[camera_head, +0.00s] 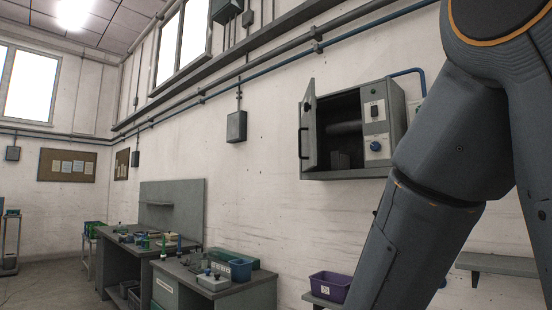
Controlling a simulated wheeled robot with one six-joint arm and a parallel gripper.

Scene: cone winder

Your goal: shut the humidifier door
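The humidifier (396,110) is a grey wall-mounted box at the right of the head view, with a panel of switches and a blue knob (375,146). Its door (308,128) is hinged at the left side and stands open, swung out from the wall. A dark bar handle (302,143) is on the door's outer face. The dark inside of the box shows a cylinder-like shape. My arm fills the right of the view, in front of the wall and beside the box. My gripper is out of the frame.
A purple bin (330,286) sits on a shelf below the humidifier. A grey wall shelf (497,265) is at the lower right. The floor at far left looks clear.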

